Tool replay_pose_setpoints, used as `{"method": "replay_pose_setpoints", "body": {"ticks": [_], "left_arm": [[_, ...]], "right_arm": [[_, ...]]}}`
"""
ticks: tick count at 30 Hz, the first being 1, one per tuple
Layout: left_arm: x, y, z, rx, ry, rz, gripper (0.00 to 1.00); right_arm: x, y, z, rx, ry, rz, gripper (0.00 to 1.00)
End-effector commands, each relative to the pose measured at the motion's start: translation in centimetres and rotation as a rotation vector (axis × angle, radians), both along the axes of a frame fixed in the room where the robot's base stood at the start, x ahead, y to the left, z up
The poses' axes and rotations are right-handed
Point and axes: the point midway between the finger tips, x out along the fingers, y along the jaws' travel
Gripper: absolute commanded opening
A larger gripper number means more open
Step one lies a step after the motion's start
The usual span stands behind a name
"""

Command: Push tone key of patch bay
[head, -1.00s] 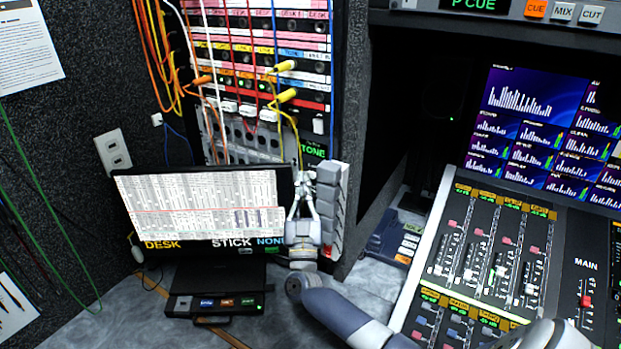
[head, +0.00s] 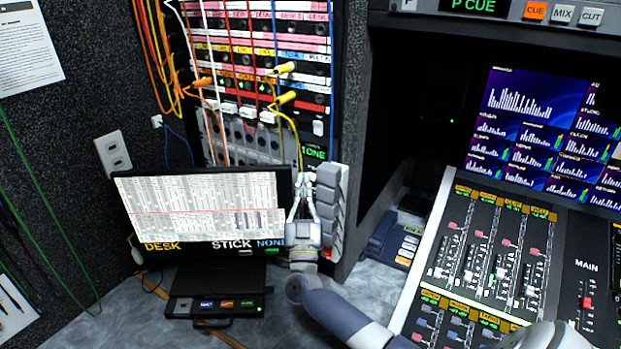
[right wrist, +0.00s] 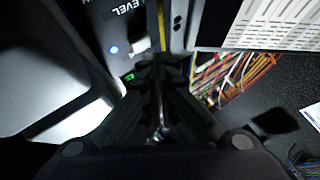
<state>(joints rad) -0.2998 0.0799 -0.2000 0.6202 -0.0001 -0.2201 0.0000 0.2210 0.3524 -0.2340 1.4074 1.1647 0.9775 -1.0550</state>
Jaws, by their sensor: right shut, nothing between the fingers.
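The patch bay (head: 265,75) is a tall rack of labelled rows at the back, with several coloured cables plugged in. A green TONE display (head: 314,153) glows low on its right side. My right gripper (head: 303,178) is shut and empty, pointing up just below that display. In the right wrist view its shut fingertips (right wrist: 160,62) are near a panel marked LEVEL, with a round lit button (right wrist: 113,50) to their left. I cannot tell whether this button is the tone key, or whether the fingertips touch the panel. My left gripper is not in view.
A monitor (head: 200,205) stands left of my right gripper, over a black button box (head: 215,304). A grey stacked block (head: 330,212) is close on the gripper's right. A mixing console (head: 490,255) fills the right side. Yellow cables hang just above the fingertips.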

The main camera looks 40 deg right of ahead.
Motion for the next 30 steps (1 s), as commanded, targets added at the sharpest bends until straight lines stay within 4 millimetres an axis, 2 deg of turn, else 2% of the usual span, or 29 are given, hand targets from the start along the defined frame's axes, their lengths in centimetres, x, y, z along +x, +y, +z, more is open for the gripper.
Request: {"method": "replay_pose_setpoints", "body": {"ticks": [30], "left_arm": [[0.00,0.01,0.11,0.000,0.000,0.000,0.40]], "right_arm": [[0.30,-0.92,0.08,0.000,-0.001,-0.002,0.00]]}}
